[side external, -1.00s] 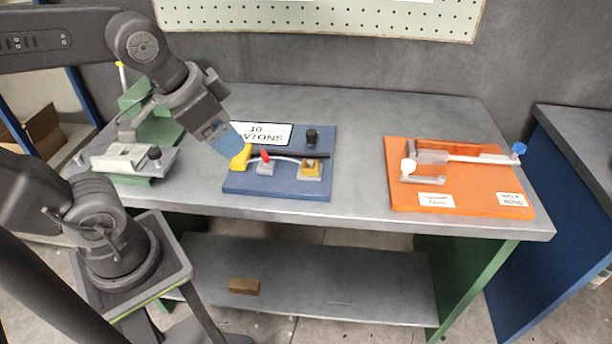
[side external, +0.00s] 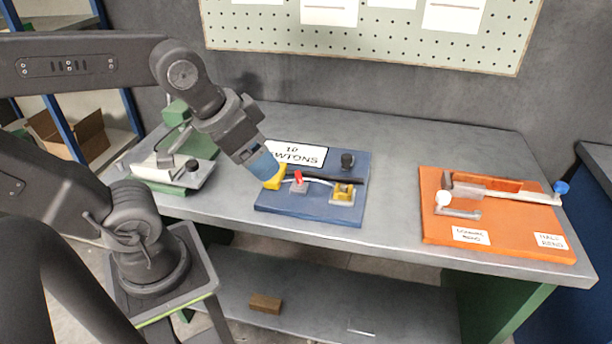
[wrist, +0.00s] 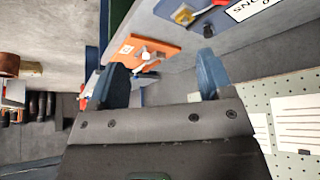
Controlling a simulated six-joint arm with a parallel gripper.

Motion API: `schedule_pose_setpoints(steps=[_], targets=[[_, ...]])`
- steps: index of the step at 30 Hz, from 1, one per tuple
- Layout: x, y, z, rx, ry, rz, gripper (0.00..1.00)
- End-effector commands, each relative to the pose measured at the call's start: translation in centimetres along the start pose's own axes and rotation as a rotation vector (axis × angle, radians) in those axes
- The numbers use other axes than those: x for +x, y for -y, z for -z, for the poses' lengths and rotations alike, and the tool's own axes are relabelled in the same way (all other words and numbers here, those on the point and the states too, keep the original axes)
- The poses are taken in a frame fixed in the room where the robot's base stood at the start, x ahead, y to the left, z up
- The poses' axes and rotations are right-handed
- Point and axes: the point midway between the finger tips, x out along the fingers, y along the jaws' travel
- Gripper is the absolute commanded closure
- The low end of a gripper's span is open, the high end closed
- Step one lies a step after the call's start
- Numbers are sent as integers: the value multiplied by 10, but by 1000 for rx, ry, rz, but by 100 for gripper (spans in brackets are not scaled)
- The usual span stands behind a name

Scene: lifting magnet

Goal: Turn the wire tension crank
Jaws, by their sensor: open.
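No part is labelled as the wire tension crank, and I cannot tell for sure which one it is. An orange board (side external: 500,247) at the right of the bench carries a grey crank-like arm (side external: 462,212) with a white knob (side external: 443,198) and a long bar ending in a blue knob (side external: 561,187). The orange board also shows in the wrist view (wrist: 158,40). A green device (side external: 160,187) at the left has a dark knob (side external: 192,165). My gripper (side external: 268,168) is over the left side of the blue board (side external: 315,212). In the wrist view its blue fingers (wrist: 161,80) are apart and empty.
The blue board carries a yellow piece (side external: 276,181) beside my fingers, a red lever (side external: 298,177), a yellow block (side external: 343,193), a black knob (side external: 347,159) and a "10 NEWTONS" sign (side external: 297,153). The bench is clear between the blue and orange boards. A pegboard (side external: 370,40) hangs behind.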

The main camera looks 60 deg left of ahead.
Motion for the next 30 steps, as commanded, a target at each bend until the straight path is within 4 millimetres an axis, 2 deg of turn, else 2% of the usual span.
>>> schedule_pose_setpoints(steps=[7,11,13,14,19,23,26,30], targets=[[0,0,0,0,0,0,26],[0,1,4,-23,5,2,38],[0,2,13,-79,20,6,44],[0,4,19,-117,30,9,44],[8,16,72,-457,105,47,44],[25,30,116,-765,164,99,44],[45,44,147,-1001,202,149,44],[81,66,184,-1329,246,236,44]])
